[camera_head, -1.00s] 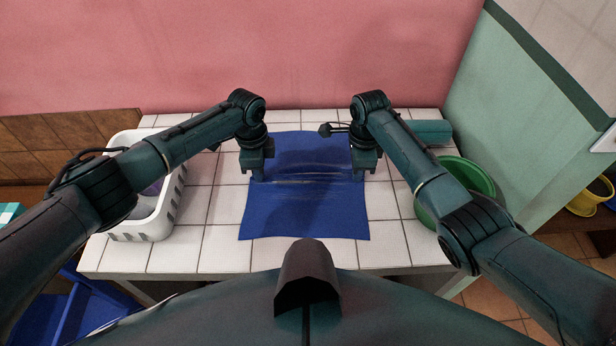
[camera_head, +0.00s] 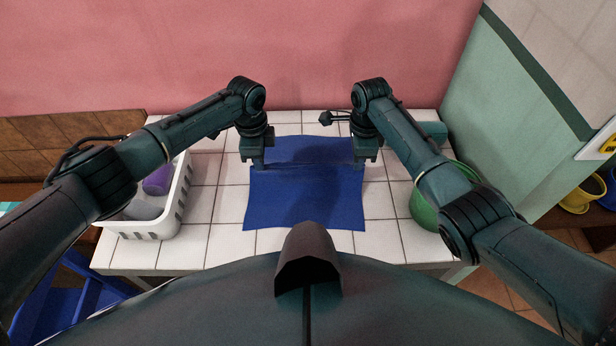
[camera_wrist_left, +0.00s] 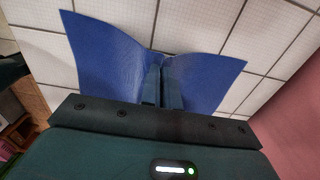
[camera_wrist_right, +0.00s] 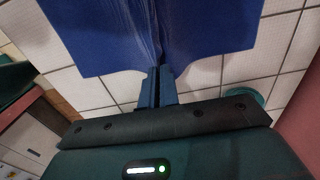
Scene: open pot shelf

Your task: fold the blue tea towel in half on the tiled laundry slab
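The blue tea towel (camera_head: 305,200) lies on the white tiled laundry slab (camera_head: 205,200), with a cross-line between my grippers dividing a far part from a larger near part. My left gripper (camera_head: 257,166) is shut on the towel's left edge; in the left wrist view the cloth (camera_wrist_left: 110,60) gathers to the fingers (camera_wrist_left: 162,85) and spreads on both sides. My right gripper (camera_head: 361,163) is shut on the right edge; its fingers (camera_wrist_right: 158,85) pinch the gathered cloth (camera_wrist_right: 215,30) in the right wrist view. The fingertips are partly hidden, and how high the line stands is unclear.
A white basket (camera_head: 165,222) with a purple item (camera_head: 157,182) stands at the slab's left. A green tub (camera_head: 424,212) is at the right, partly behind my right arm. Bare tiles flank the towel.

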